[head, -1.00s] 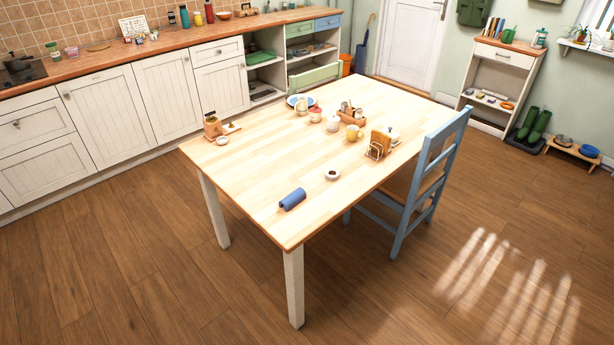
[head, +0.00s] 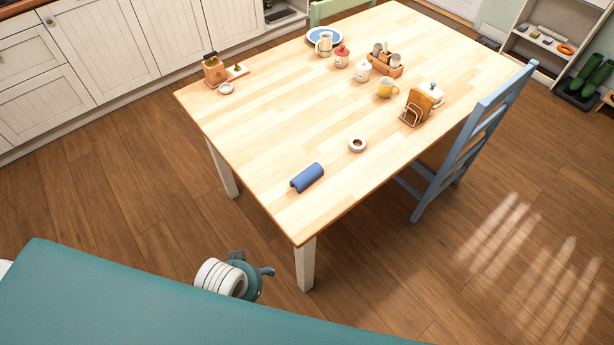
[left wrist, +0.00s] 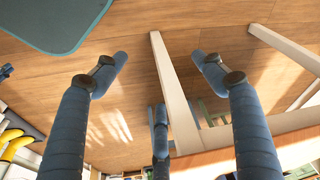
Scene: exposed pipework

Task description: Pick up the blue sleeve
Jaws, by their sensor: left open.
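The blue sleeve (head: 307,178) lies on its side on the wooden table (head: 270,130), close to the near corner. I cannot make out the sleeve in the left wrist view. My left gripper (head: 265,271) shows at the bottom of the head view, beside the table's near leg, in front of the table and apart from the sleeve. In the left wrist view its blue fingers (left wrist: 160,78) are spread wide with nothing between them. My right gripper is in neither view.
A white ring-shaped item (head: 357,145) lies to the right of the sleeve. A blue chair (head: 470,140) is at the right side. The tabletop left of the sleeve is clear.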

